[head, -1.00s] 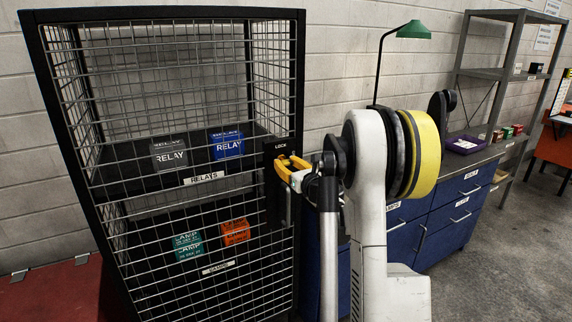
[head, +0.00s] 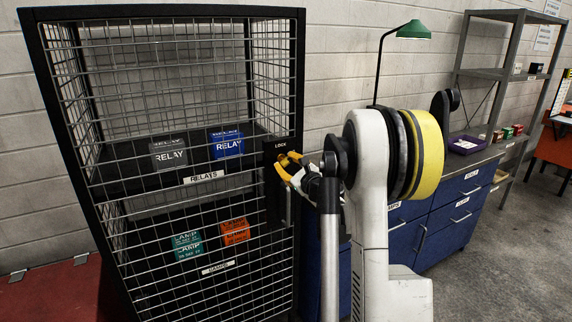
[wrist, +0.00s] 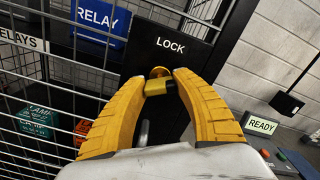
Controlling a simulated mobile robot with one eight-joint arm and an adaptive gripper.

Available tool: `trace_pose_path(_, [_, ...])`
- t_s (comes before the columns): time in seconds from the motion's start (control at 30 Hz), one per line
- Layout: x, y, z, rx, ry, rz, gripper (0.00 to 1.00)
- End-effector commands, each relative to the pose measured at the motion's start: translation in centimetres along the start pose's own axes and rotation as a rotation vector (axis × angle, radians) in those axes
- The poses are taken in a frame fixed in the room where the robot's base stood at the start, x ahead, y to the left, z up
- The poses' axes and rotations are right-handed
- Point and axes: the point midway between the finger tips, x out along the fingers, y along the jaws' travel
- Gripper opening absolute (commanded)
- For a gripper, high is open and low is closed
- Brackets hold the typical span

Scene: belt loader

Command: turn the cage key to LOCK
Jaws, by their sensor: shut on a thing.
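The cage (head: 298,60) is a black-framed wire-mesh cabinet on the left in the head view. Its dark lock plate (head: 270,190) on the right of the front bears a white LOCK label (wrist: 170,47). The brass-yellow cage key (wrist: 156,87) shows in the wrist view, below that label, with a round brass piece behind it. My gripper (wrist: 158,84) has its yellow fingers shut on the key, one on each side. In the head view my gripper (head: 284,163) is at the plate and hides the key. Which way the key points is hard to tell.
A door handle (wrist: 144,132) hangs below the key. Relay boxes (head: 227,144) and lamp boxes (head: 235,231) sit inside the cage. To the right stand a blue drawer bench (head: 462,200) with a green lamp (head: 414,31) and a READY sign (wrist: 262,126).

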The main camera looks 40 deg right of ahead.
Motion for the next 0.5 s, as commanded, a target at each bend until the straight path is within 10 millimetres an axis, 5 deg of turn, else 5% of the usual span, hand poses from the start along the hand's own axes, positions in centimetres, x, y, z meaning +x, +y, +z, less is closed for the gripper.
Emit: trace_pose_path(0.5, [0.01,0.01,-0.02,-0.487,0.000,0.000,0.04])
